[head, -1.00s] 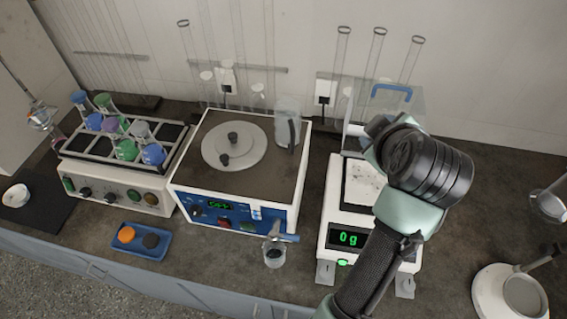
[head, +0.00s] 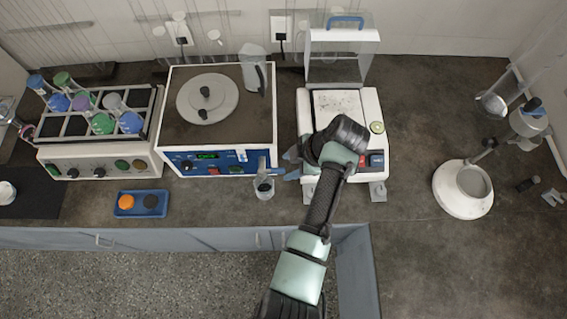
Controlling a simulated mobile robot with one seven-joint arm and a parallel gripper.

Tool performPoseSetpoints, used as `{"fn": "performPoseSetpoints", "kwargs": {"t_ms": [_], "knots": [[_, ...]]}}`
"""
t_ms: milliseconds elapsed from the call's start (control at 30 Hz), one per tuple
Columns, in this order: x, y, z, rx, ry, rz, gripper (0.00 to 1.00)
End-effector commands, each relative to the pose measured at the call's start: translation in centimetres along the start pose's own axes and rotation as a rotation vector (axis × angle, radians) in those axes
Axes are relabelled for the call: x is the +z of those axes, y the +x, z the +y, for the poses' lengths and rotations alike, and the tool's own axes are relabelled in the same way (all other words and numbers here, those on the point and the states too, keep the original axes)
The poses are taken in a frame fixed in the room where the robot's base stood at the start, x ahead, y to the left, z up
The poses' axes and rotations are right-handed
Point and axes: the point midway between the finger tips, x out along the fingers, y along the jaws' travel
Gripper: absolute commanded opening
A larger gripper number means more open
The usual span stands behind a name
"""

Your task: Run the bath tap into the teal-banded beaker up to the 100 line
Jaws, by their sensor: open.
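The bath (head: 176,135) is a white box with a blue front panel and a round grey lid on top. Its small tap (head: 262,165) sticks out at the right end of the front panel. A small clear beaker (head: 264,190) stands on the bench under the tap; its band and its lines are too small to make out. My gripper (head: 287,165) is just right of the tap, in front of the balance's left side, with its blue-grey fingers apart, pointing left. Whether a finger touches the tap's lever cannot be told.
A balance (head: 372,105) with a raised clear shield stands right of the bath, partly behind my arm. A clear jug (head: 252,66) stands on the bath's back right corner. A flask rack (head: 60,122) and a blue tray (head: 126,212) are at left.

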Motion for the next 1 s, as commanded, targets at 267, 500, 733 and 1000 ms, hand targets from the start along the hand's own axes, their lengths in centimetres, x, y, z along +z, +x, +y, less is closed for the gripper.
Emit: {"fn": "performPoseSetpoints", "kwargs": {"t_ms": [267,500,733,1000], "knots": [[0.0,3.4,0.1,0.001,0.001,0.000,0.51],[0.0,4.3,0.1,0.003,0.001,-0.001,0.51],[0.0,4.3,0.1,0.003,0.001,-0.002,0.47],[0.0,4.3,0.1,0.003,0.001,-0.002,0.00]]}}
